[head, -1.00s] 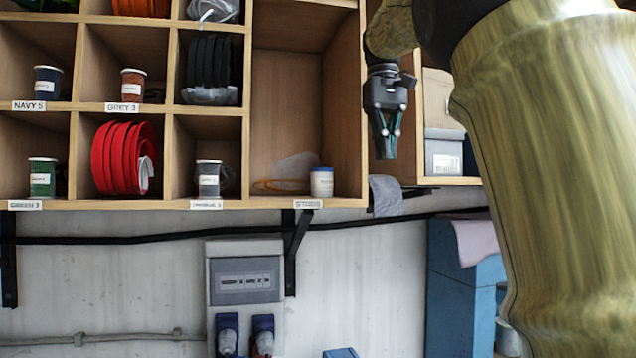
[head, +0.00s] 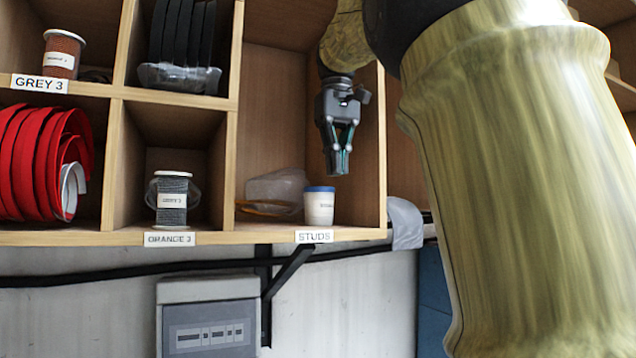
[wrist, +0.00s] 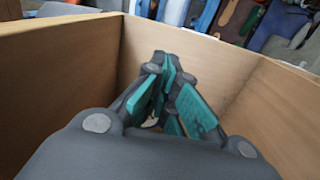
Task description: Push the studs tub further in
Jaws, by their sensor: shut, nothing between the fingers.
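The studs tub (head: 319,206) is a small white tub with a blue lid. It stands upright near the front edge of the tall compartment marked STUDS (head: 314,236), towards its right side in the head view. My gripper (head: 338,172) is shut and empty. It points down, just above the tub in the head view, with a small gap between fingertips and lid; how far in front or behind it is, I cannot tell. In the wrist view my fingers (wrist: 172,105) show between wooden walls, and I cannot make out the tub there.
Behind the tub lie a clear bag (head: 277,186) and a tan coil (head: 265,208). The compartment's right wall (head: 371,150) is close to my gripper. The compartment to the left holds a dark spool (head: 172,200). A grey cloth (head: 405,222) hangs right of the shelf.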

